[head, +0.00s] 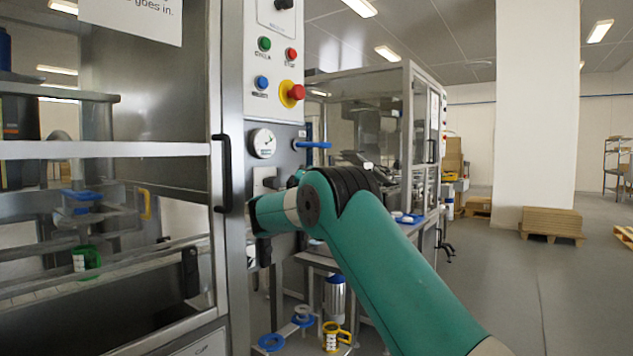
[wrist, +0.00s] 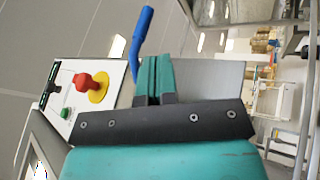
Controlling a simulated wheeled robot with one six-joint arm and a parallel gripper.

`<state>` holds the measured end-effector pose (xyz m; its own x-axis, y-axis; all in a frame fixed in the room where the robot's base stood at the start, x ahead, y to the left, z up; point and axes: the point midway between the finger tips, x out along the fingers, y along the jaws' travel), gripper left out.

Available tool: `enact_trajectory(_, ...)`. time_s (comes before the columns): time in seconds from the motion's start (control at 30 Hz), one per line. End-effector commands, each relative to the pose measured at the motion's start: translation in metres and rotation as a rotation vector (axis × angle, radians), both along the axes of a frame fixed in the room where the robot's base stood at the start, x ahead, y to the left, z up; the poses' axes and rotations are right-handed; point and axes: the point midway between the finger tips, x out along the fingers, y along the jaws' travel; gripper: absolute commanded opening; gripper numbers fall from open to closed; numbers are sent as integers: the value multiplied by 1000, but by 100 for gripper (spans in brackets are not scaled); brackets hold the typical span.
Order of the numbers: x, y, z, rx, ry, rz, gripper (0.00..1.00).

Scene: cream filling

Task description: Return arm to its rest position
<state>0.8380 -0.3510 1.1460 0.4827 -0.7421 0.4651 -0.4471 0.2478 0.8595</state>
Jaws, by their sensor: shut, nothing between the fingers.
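My teal arm (head: 395,265) rises from the lower right of the head view and bends at a black joint in front of the machine's control panel. In the wrist view my gripper (wrist: 154,80) has its teal fingers pressed together with nothing between them. In the head view the fingers cannot be made out clearly. A blue lever (head: 312,145) sticks out from the panel above the arm. It also shows in the wrist view (wrist: 140,42), just past the fingertips on their left. I cannot tell how far apart they are.
The panel carries a red emergency button (head: 292,93), green, red and blue buttons and a gauge (head: 263,143). A glazed cabinet with a black door handle (head: 222,172) stands at left. Open floor (head: 560,300) lies at right.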

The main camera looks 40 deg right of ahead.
Motion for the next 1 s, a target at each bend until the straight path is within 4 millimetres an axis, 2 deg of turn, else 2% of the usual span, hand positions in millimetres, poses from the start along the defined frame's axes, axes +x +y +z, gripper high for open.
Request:
enact_trajectory(0.07, -2, 3, -5, 0, 0, 0, 0)
enact_trajectory(0.8, -4, 6, -5, 12, 2, 6, 0)
enact_trajectory(0.93, -3, 10, -20, 132, 18, 76, 0)
enact_trajectory(1.0, -5, 17, -40, 268, 42, 144, 0)
